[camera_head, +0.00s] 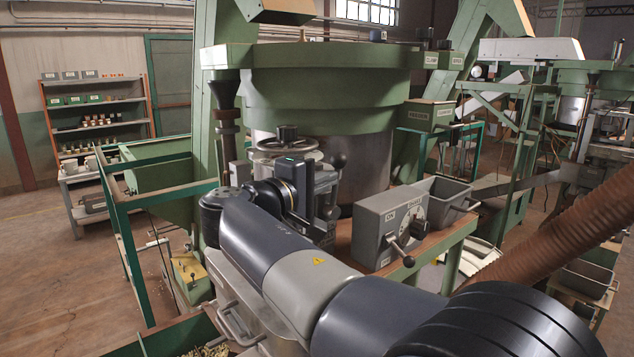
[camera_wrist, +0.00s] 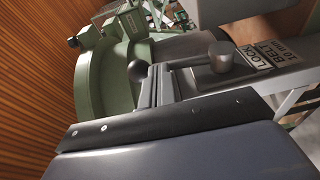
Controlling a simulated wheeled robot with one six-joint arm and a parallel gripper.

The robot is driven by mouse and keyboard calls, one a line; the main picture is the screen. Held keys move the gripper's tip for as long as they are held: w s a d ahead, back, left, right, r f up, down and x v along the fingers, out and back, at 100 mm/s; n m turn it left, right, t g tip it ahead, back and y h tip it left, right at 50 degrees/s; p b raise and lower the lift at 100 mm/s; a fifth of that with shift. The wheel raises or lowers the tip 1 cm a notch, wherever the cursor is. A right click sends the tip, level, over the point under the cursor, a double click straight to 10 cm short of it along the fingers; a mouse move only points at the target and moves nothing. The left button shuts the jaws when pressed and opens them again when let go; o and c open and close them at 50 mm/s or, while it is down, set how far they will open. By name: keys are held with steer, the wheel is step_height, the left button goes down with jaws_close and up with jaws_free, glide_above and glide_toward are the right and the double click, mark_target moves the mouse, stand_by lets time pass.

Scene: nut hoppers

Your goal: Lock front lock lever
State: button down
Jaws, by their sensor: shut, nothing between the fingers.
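In the wrist view, a dark ball (camera_wrist: 137,70) stands just beyond my fingers. A rod appears to run from it to a grey round hub (camera_wrist: 222,57) beside a plate reading LOCK BELT 10 mm (camera_wrist: 268,56). My gripper (camera_wrist: 153,88) is shut and empty, close to the ball and rod. I cannot tell whether it touches them. In the head view my wrist partly hides the lever's lower part.
A green hopper bowl (camera_head: 320,85) rises behind, with a handwheel (camera_head: 288,146) in front. To the right stand a grey control box (camera_head: 390,226) with a lever and a grey bin (camera_head: 440,198). A brown ribbed hose (camera_head: 560,235) crosses at right. Open floor lies at left.

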steer(key=shift+w+d+r+b, duration=0.1)
steer(key=shift+w+d+b, duration=0.25)
steer(key=shift+d, duration=0.2)
steer(key=shift+w+d+r+b, duration=0.1)
steer(key=shift+w+d+b, duration=0.2)
steer(key=shift+d, duration=0.25)
